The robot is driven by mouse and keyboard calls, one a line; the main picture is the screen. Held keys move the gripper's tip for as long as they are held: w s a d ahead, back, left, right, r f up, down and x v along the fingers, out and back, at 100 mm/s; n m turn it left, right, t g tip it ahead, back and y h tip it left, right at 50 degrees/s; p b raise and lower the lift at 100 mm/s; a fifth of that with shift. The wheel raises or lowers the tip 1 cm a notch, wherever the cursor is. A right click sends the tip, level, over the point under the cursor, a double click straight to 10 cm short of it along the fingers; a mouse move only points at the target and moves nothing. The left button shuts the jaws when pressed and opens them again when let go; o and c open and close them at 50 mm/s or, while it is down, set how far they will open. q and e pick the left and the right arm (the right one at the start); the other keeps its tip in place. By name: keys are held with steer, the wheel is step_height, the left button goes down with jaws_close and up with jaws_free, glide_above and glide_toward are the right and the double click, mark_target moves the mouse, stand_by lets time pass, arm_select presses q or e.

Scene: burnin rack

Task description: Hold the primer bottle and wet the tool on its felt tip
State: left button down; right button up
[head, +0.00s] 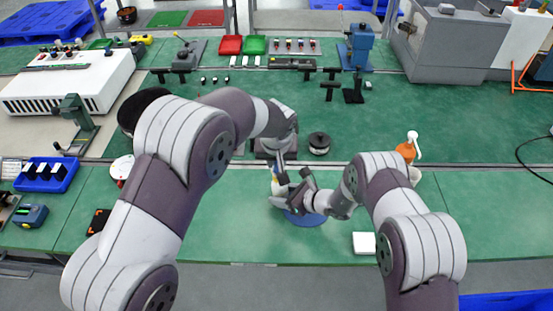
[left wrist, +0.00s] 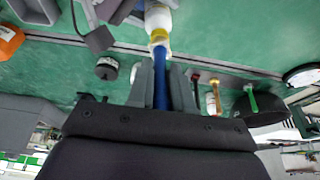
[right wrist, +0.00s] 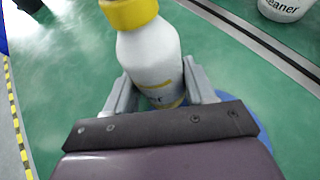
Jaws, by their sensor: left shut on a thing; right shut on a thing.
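The primer bottle (right wrist: 150,58) is white with a yellow cap (right wrist: 128,12) and a yellow band low down. My right gripper (right wrist: 160,90) is shut around its lower body. In the head view the bottle (head: 275,187) is partly hidden by my right gripper (head: 283,198). My left gripper (left wrist: 162,82) is shut on the blue handle of the tool (left wrist: 160,88). The tool's far end lines up with the bottle's cap end (left wrist: 159,34) in the left wrist view. They look very close; I cannot tell if they touch. The felt tip is not clear.
A blue round mat (head: 304,219) lies under the right gripper. A dark spool-like object (head: 319,143) stands behind it. An orange bottle with a white nozzle (head: 408,150) and a white block (head: 364,243) are to the right. The green bench is clear around the mat.

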arm_select(q)
steer(key=shift+f, duration=0.1)
steer(key=shift+r, duration=3.6)
arm_select(e)
steer(key=o, duration=0.9)
